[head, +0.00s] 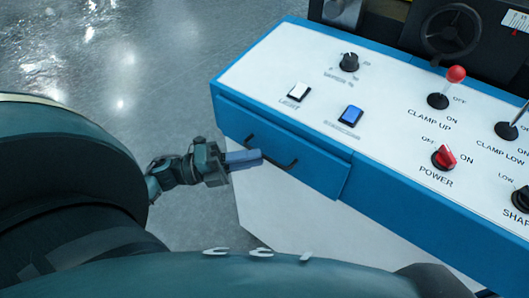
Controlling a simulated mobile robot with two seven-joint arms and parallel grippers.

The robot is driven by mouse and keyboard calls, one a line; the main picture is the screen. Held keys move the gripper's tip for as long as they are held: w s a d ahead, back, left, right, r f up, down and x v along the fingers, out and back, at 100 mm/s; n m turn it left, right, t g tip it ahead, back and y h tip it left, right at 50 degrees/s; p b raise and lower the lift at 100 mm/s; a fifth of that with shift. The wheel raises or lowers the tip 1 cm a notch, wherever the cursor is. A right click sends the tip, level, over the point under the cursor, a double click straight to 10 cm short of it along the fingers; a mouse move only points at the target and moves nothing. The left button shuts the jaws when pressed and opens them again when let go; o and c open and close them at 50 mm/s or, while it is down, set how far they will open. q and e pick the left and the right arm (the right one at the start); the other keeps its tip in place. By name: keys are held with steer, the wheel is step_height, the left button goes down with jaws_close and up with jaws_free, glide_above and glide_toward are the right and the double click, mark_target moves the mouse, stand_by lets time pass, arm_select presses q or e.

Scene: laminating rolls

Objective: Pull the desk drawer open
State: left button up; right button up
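The blue desk drawer (310,170) is in the front of the blue and white control desk, at its left end in the head view. Its front looks about flush with the desk. A dark bar handle (283,164) crosses the drawer front. My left gripper (258,157) is at the handle's left part, its fingers pointing right toward the drawer. The fingers overlap part of the handle in the picture. I cannot tell whether they touch it or how far apart they are. My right gripper is not in view.
The desk top (300,65) carries a white light switch (299,91), a blue button (350,115), a black knob (349,62), a red-balled lever (455,75) and a red power switch (444,157). Grey floor (120,60) lies open to the left.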

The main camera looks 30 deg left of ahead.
mark_target(264, 155)
arm_select(q)
steer(key=shift+x, duration=1.75)
jaws_close()
